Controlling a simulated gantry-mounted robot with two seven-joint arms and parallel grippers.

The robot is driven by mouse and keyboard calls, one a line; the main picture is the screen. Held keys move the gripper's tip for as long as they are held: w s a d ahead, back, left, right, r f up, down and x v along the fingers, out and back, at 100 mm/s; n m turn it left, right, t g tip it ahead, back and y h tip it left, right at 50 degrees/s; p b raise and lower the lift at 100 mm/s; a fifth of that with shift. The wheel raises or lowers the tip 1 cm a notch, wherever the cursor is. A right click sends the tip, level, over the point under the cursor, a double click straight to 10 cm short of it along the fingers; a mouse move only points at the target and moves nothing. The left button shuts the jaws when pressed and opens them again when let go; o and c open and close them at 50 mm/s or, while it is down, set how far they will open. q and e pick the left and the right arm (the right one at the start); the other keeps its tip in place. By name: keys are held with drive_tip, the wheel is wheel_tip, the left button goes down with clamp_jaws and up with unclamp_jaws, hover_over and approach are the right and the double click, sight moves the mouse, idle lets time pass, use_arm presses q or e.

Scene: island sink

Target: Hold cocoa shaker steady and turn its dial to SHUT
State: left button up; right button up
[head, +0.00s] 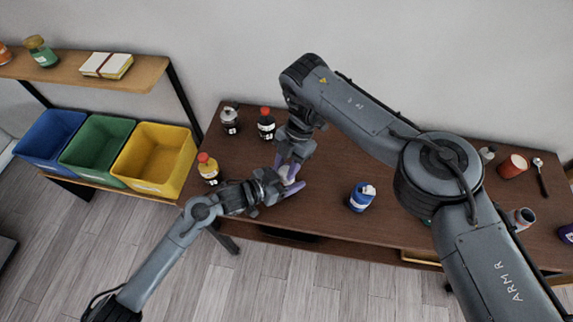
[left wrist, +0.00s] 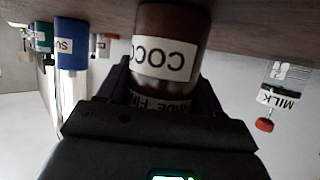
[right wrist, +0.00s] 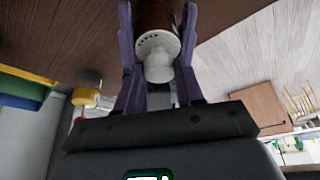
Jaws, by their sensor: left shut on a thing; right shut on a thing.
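The cocoa shaker stands on the brown table, mostly hidden by my grippers in the head view (head: 287,181). In the left wrist view its brown body (left wrist: 168,25) carries a white label reading "COCO", upside down, and a strip with partly hidden lettering below. My left gripper (head: 290,190) is shut on the shaker from the side. In the right wrist view the shaker's white ridged top (right wrist: 157,55) sits between the purple fingers of my right gripper (right wrist: 158,30), which is shut on it from above. The dial's setting cannot be read.
A yellow bottle (head: 209,170), a dark red-capped bottle (head: 266,125) and a grey-topped jar (head: 229,121) stand to the left. A blue can (head: 360,198) stands to the right, with a red can (head: 513,166) farther off. Blue, green and yellow bins (head: 155,155) sit left of the table.

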idle(0.5)
drive_tip(key=o, duration=0.8)
drive_tip(key=v, duration=1.2)
drive_tip(key=shift+a, duration=0.1)
